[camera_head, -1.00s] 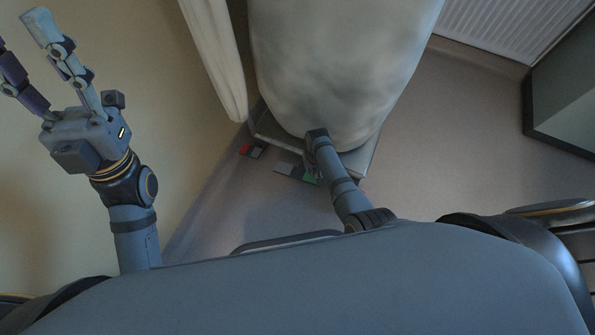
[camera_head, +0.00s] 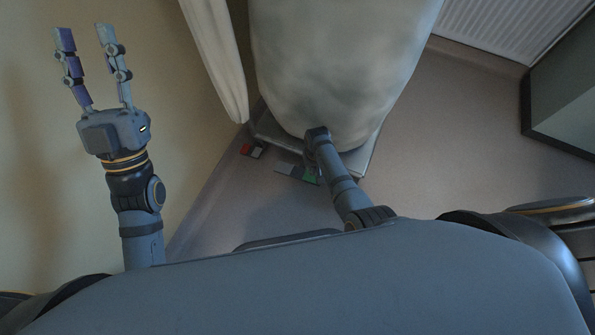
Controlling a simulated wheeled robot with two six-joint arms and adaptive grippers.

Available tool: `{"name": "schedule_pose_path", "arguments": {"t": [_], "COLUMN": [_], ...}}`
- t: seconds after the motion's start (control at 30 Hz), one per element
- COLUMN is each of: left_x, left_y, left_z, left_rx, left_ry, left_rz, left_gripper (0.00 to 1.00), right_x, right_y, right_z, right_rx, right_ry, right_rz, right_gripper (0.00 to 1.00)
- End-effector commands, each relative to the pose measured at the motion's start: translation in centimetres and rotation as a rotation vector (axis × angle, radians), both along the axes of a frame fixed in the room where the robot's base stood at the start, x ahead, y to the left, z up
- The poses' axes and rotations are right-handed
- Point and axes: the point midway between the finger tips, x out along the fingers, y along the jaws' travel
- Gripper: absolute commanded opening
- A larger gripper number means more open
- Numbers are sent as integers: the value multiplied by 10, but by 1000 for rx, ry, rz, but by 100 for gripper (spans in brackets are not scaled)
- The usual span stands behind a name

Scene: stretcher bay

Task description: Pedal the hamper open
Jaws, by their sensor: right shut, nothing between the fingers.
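The hamper, a large pale fabric bag (camera_head: 330,65) on a grey metal base (camera_head: 364,160), stands at the top middle. Low at its front edge are small pedals: a red one (camera_head: 248,150) at the left, a grey one (camera_head: 285,168) and a green one (camera_head: 310,175). My left gripper (camera_head: 84,33) is raised at the far left, open and empty, well apart from the hamper. My right arm reaches over the hamper's front edge, just right of the green pedal and partly covering the base. Its gripper fingers do not show. The hamper's top is out of the picture.
A pale curtain (camera_head: 216,55) hangs left of the hamper, next to a beige wall (camera_head: 190,130). A white radiator (camera_head: 510,30) is at the top right and a dark-edged box-like unit (camera_head: 570,95) at the right. The floor (camera_head: 450,140) right of the hamper is clear.

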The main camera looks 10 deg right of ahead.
Motion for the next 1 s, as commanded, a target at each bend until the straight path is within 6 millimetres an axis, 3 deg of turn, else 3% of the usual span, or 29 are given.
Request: {"name": "schedule_pose_path", "arguments": {"t": [1.0], "left_x": [47], "left_y": [3], "left_z": [-85], "left_rx": [-11], "left_ry": [424], "left_rz": [9], "left_gripper": [40], "right_x": [0], "right_y": [0], "right_z": [11], "right_rx": [0], "right_ry": [0], "right_rz": [0], "right_gripper": [0]}}
